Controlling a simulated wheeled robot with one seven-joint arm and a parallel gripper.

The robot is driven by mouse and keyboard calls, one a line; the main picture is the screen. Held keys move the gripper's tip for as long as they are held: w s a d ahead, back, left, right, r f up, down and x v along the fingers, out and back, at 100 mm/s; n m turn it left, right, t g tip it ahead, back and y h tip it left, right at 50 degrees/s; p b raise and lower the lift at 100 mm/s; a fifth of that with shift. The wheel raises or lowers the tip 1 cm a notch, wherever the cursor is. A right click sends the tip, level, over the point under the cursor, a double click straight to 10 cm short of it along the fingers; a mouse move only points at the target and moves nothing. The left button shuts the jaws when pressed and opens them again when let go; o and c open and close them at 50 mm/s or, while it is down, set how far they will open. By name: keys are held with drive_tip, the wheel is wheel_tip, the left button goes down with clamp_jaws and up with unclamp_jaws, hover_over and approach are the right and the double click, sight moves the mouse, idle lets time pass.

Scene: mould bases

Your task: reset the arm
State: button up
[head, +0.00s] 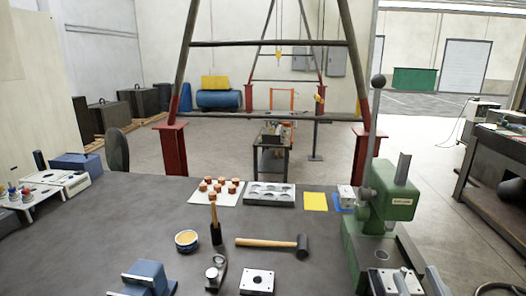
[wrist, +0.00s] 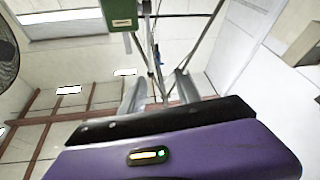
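My gripper (wrist: 160,92) shows in the wrist view as two grey fingers standing apart beyond a purple and black body with a small lit indicator. Nothing is visible between the fingers. I cannot make out my gripper with certainty in the head view. The wrist view looks across the room at an odd angle, with a green machine part (wrist: 121,13) at its top edge.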

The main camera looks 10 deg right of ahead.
drive_tip(key=s+a+f+g+y, duration=0.1)
drive_tip(key=s+a+f+g, duration=0.1)
drive_tip(key=s+f, duration=0.3)
drive_tip(key=s+a+f+m+g+y, duration=0.1)
drive_tip(key=s+a+f, duration=0.3)
drive_tip(key=s, duration=0.8)
drive_tip(key=s+a+f+g, duration=0.3)
drive_tip(key=s+f+g, duration=0.1)
drive_tip(key=s+f, duration=0.4)
drive_tip(key=shift+s+a+f+y, duration=0.25)
drive_tip(key=shift+s+a+y, duration=0.15)
drive_tip(key=shift+s, duration=0.3)
